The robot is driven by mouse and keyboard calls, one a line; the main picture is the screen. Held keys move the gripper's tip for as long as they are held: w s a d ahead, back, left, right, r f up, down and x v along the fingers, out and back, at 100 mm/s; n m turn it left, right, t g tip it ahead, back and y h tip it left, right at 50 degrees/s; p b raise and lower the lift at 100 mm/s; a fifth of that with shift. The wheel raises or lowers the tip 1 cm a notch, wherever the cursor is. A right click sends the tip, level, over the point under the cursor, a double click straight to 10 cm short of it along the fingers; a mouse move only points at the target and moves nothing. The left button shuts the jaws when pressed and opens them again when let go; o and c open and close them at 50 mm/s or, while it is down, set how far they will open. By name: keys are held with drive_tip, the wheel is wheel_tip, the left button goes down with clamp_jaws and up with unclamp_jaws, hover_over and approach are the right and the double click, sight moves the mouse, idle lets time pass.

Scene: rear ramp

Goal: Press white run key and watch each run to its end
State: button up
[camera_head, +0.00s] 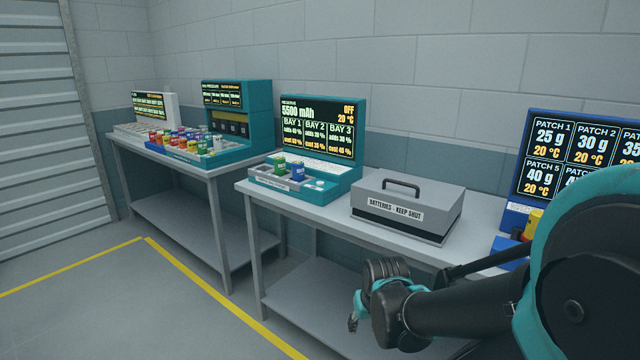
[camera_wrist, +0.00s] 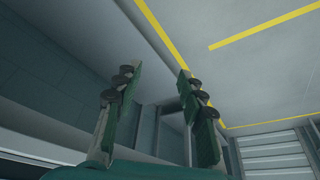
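A teal console (camera_head: 346,178) stands on the near bench, its screen (camera_head: 317,127) reading 5500 mAh, OFF and 20 °C above BAY 1, BAY 2 and BAY 3. A small round white key (camera_head: 320,184) shows on its front ledge; its lettering is too small to read. A green battery-like can (camera_head: 280,165) and a blue one (camera_head: 297,171) stand in the grey tray left of the key. My gripper (camera_head: 356,312) is low, in front of the bench edge, well apart from the console. In the wrist view my gripper (camera_wrist: 156,78) has its fingers apart with nothing between them.
A grey box marked BATTERIES - KEEP SHUT (camera_head: 408,207) stands right of the console. A blue patch panel (camera_head: 520,190) is at the right, partly behind my arm. Another bench (camera_head: 190,163) at the left carries consoles and several coloured cans. Open floor lies in front.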

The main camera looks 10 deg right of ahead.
clamp_jaws()
idle(1.3)
